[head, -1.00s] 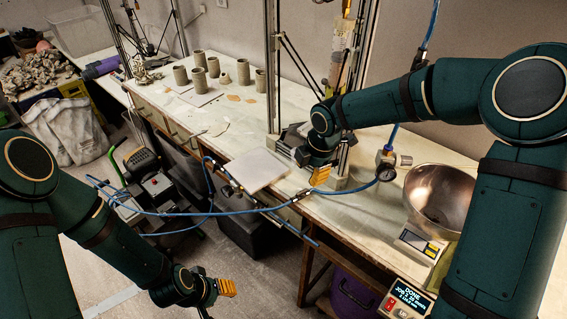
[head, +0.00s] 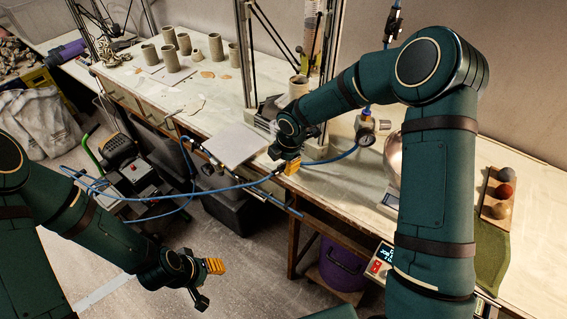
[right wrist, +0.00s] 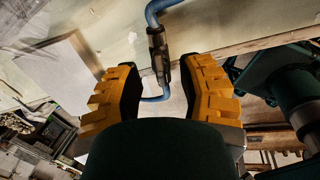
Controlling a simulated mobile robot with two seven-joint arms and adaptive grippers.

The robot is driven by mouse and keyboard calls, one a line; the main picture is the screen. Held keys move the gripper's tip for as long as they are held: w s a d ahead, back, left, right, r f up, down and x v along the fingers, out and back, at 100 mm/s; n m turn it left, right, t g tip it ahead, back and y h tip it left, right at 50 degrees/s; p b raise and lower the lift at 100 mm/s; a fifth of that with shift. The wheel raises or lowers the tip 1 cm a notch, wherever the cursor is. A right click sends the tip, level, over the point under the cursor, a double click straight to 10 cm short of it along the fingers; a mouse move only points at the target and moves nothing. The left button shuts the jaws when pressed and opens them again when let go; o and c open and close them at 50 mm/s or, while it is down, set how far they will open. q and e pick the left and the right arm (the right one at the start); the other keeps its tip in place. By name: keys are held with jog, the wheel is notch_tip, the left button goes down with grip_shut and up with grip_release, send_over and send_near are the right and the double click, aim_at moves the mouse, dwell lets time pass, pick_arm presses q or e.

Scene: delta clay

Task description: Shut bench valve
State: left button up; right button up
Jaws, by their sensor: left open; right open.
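A dark inline fitting on the blue hose, which looks like the bench valve (right wrist: 158,55), shows between my right fingers in the right wrist view. It has hose at both ends; its handle position cannot be made out. My right gripper (right wrist: 160,92) is open, with a yellow-orange ribbed finger on each side of the hose and no clear contact. In the head view my right gripper (head: 289,166) is at the bench's front edge, largely hiding this place. My left gripper (head: 208,282) is open and empty, low over the floor in front of the bench.
A pressure regulator with gauge (head: 366,130) stands right of my right gripper. A white board (head: 233,145) lies at the bench edge, left of it. Clay cylinders (head: 170,58) stand farther back. A blue hose (head: 230,188) hangs in front of the bench.

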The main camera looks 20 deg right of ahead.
jog(key=shift+w+f, duration=0.1)
jog(key=shift+f, duration=0.15)
grip_shut()
